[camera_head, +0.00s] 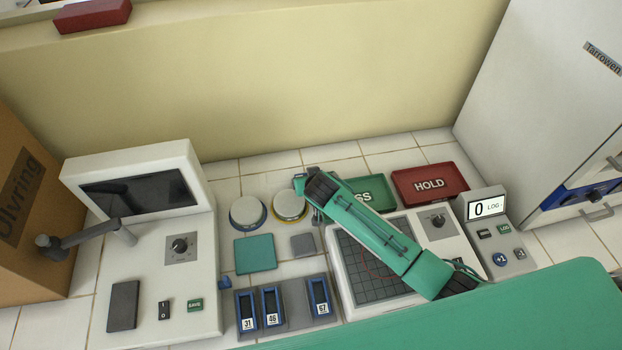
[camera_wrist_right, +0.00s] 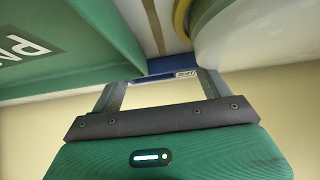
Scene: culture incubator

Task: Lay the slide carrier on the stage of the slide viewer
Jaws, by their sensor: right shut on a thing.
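My right gripper (camera_wrist_right: 160,88) reaches in from the lower right of the head view (camera_head: 312,190) and is shut on a blue slide carrier (camera_wrist_right: 155,68). The carrier has a small white label, too small to read; in the head view it is mostly hidden by the gripper. The carrier is held between the yellow-rimmed dish and the green PASS tray. The slide viewer (camera_head: 205,262), at the left, is a white unit with a dark screen, a knob, a SAVE button and a dark flat plate (camera_head: 123,306) at its front, apparently the stage. My left gripper is not in view.
A grey rack (camera_head: 294,318) holds blue carriers marked 31, 46 and 67, with a gap between 46 and 67. A teal pad (camera_head: 255,254), two round dishes, the PASS tray (camera_head: 367,193) and a red HOLD tray (camera_head: 430,184) lie around. The viewer's jointed arm (camera_head: 85,236) sticks out left.

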